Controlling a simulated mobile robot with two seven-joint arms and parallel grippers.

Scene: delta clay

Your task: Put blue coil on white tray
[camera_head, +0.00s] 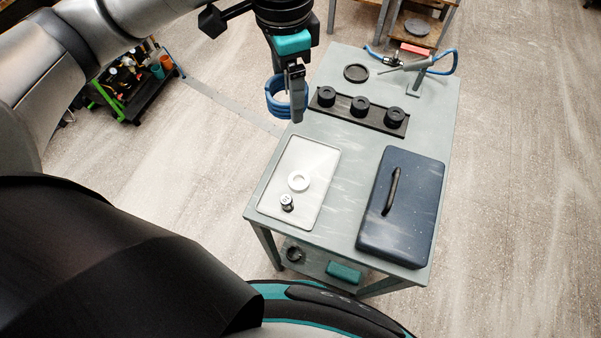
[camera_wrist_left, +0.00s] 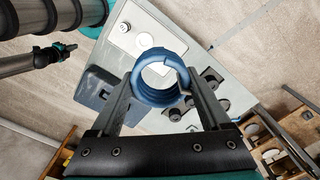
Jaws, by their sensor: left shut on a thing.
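The blue coil (camera_head: 275,98) is held by my left gripper (camera_head: 296,108), in the air by the left edge of the table. In the left wrist view the blue coil (camera_wrist_left: 160,77) sits between the two fingers of my left gripper (camera_wrist_left: 160,97). The white tray (camera_head: 318,165) lies on the table's near left part, below and nearer than the coil. A white ring (camera_head: 298,181) and a small metal part (camera_head: 287,202) are on the tray. The coil is apart from the tray. My right gripper is not in view.
A dark blue case (camera_head: 419,205) with a handle stands right of the tray on the grey table (camera_head: 345,135). A black rack (camera_head: 325,105) with three black round parts lies behind the tray. A black ring (camera_head: 356,73) and a tool with a blue hose (camera_head: 443,68) are at the back.

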